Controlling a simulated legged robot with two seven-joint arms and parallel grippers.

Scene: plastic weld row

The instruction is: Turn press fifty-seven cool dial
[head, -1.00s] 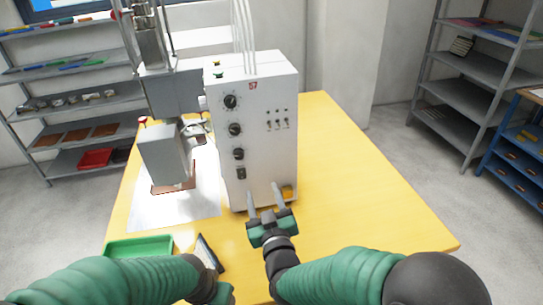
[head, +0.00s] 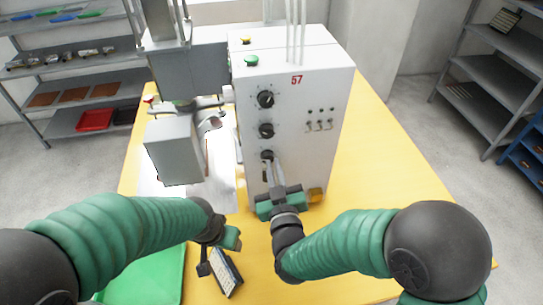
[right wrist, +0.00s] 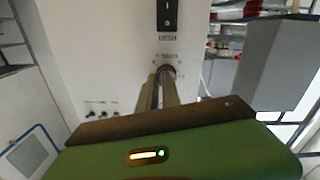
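The white press unit (head: 310,165) marked with a red 57 stands on the yellow table. Its front has a column of three black dials: top (head: 265,99), middle (head: 266,130) and lowest (head: 267,155). Their labels are too small to read. My right gripper (head: 270,161) is at the lowest dial, its fingers close together. In the right wrist view the fingertips (right wrist: 166,75) sit at either side of this dial (right wrist: 168,70), which they mostly hide. My left gripper (head: 230,238) is low in front of the press, its fingers not clear.
A black rocker switch (right wrist: 167,15) is near the lowest dial. Small toggles (head: 319,126) are to the right of the dials. A grey press head (head: 175,150) hangs at the left. A green tray (head: 150,275) and a dark handheld item (head: 227,272) lie in front.

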